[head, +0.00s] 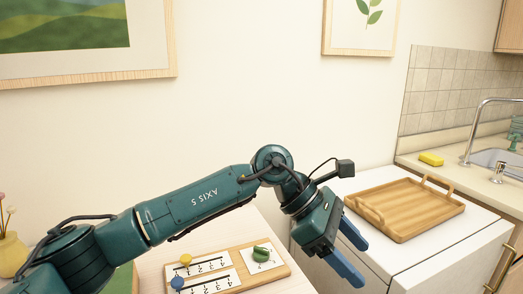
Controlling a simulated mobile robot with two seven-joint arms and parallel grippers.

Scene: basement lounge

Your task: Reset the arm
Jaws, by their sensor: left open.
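My left arm comes in from the left, a dark green arm reaching across the picture. Its left gripper (357,257) has blue fingers that stand apart, open, with nothing seen between them. It points down and to the right, in front of the white cabinet. My right gripper does not show in this view.
A wooden tray with handles (403,211) lies on the white cabinet (457,240). Below my arm, a wooden board (233,259) with number strips, a yellow piece (185,259), a blue piece (177,282) and a green piece (261,253) lies on a table. A yellow sponge (431,159) is by the sink.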

